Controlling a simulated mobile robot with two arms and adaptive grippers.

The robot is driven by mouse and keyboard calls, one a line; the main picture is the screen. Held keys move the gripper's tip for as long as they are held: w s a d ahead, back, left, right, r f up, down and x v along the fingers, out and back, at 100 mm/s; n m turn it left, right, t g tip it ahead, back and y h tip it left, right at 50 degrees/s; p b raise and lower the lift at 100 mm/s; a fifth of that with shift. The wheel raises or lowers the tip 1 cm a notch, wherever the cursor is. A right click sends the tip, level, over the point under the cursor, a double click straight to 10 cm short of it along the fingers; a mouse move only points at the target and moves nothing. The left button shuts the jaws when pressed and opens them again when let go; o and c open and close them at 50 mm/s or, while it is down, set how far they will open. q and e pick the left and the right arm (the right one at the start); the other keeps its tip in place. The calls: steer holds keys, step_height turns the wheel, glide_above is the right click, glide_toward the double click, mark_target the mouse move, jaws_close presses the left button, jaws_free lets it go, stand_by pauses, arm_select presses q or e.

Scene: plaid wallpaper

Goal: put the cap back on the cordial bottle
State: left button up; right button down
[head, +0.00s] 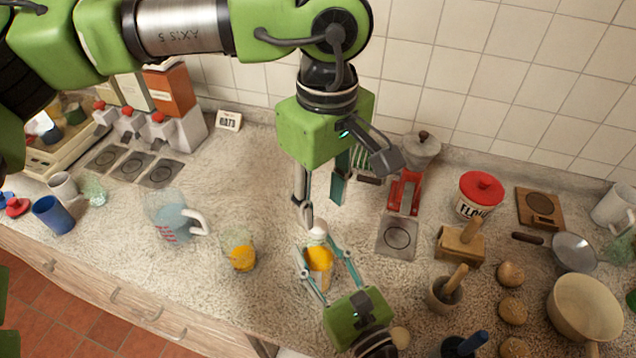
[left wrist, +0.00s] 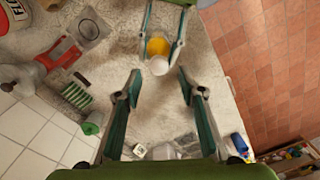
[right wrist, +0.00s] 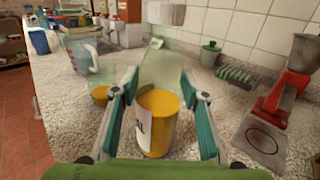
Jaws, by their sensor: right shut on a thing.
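The cordial bottle (head: 320,262) is clear, with orange liquid low inside and a pale label; it stands upright on the counter. My right gripper (head: 316,247) is shut around its sides; the right wrist view shows the bottle (right wrist: 158,122) between its fingers. The white cap (head: 318,231) is at the top of the bottle's neck, and also shows in the right wrist view (right wrist: 165,14) and left wrist view (left wrist: 160,67). It looks seated, but I cannot tell how tightly. My left gripper (head: 320,212) is open and empty just above the cap, pointing down.
A glass of orange drink (head: 241,258) and a measuring jug (head: 173,222) stand left of the bottle. A red juicer or press (head: 404,192) and scale-like plate (head: 397,238) are right. A mortar (head: 444,294) stands nearby. The counter behind the glass is clear.

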mark_target(318, 225)
arm_select(q)
steer(key=n, duration=0.6)
steer(key=shift+r, duration=0.25)
steer(key=n, duration=0.6)
steer(key=shift+w+a+r, duration=0.1)
steer(key=shift+r, duration=0.1)
steer(key=n, duration=0.5)
steer(key=shift+w+a+r+n, duration=0.15)
steer(key=shift+r+n, duration=0.1)
steer(key=shift+n, duration=0.15)
steer(key=n, duration=0.6)
steer(key=shift+w+r, duration=0.1)
steer(key=shift+r, duration=0.15)
steer(key=shift+f, duration=4.05)
jaws_close()
